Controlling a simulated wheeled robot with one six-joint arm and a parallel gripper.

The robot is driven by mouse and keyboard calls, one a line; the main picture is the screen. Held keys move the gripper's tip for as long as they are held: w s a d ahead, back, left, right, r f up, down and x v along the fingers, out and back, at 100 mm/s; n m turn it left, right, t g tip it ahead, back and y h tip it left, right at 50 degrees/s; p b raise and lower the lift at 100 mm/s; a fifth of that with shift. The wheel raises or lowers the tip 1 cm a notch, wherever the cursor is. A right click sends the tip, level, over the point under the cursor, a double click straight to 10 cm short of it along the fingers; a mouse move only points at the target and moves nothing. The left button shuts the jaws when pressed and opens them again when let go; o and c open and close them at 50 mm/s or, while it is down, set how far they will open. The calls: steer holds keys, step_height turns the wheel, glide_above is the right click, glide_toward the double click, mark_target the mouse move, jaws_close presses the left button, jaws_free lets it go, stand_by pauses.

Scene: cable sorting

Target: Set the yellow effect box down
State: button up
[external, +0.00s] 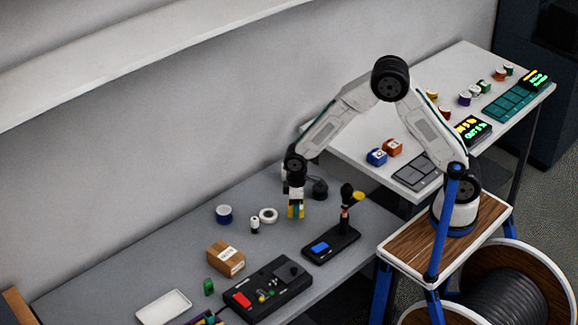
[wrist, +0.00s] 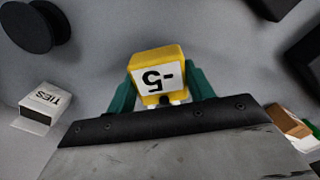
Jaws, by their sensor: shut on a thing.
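The yellow effect box (wrist: 157,73) shows in the wrist view with a white label reading "-5", upside down in the picture. My gripper (wrist: 160,90) is shut on it, with a teal finger on each side. In the external view my gripper (external: 295,206) points down over the grey table, and the yellow effect box (external: 293,213) shows between its fingers. I cannot tell whether the box's underside touches the table.
A cardboard box (external: 226,258) and a control box (external: 267,290) lie farther front-left. A white TIES box (wrist: 45,103) shows in the wrist view.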

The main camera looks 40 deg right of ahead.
steer(key=shift+f, duration=1.8)
steer(key=o, duration=1)
steer(key=shift+f, duration=0.15)
steer(key=shift+o, duration=0.2)
step_height(320, 180, up, 12)
steer(key=shift+r, duration=0.2)
